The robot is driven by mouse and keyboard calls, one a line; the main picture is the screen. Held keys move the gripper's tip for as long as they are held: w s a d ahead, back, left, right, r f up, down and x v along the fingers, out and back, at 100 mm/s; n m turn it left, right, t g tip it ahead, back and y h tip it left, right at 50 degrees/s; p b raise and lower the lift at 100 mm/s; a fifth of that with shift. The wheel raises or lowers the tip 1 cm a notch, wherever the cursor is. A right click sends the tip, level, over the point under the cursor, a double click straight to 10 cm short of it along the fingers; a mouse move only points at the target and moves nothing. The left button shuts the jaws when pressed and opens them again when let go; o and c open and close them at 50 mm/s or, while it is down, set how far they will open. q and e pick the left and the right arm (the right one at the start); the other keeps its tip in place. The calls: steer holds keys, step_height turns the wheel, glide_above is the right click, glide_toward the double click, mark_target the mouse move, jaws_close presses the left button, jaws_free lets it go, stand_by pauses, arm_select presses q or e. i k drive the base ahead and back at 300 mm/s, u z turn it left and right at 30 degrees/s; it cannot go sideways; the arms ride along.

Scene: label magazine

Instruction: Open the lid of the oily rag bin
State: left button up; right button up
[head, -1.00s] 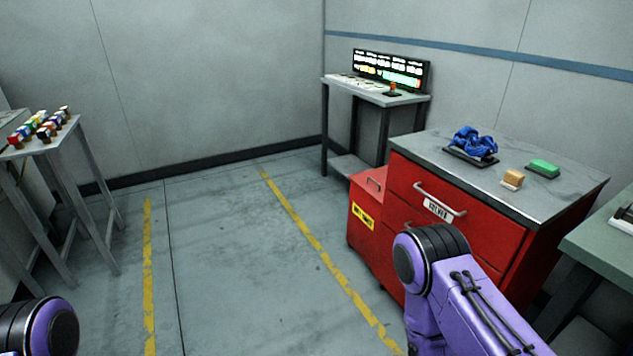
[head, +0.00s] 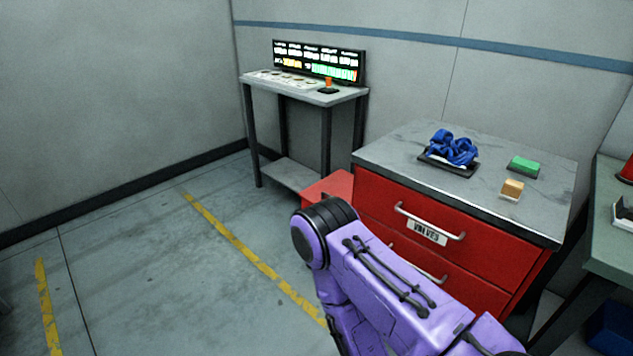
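The oily rag bin is the red box (head: 330,186) on the floor at the left side of the red drawer cabinet. Its top shows and looks closed; my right arm hides most of its front, and its label is out of sight now. My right arm (head: 385,275) comes in from the lower right and crosses in front of the bin and cabinet. Neither gripper shows in the head view.
The red drawer cabinet (head: 440,240) carries a blue cloth (head: 453,147) on a dark tray, a green block (head: 524,167) and a tan block (head: 512,189). A grey stand (head: 350,95) with a lit display (head: 318,62) stands behind. Floor at left is clear.

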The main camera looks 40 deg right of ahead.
mark_target(339, 183)
steer(key=z, duration=0.3)
steer(key=i, duration=0.9)
steer(key=z, duration=1.4)
steer(key=i, duration=0.75)
steer(key=z, duration=0.85)
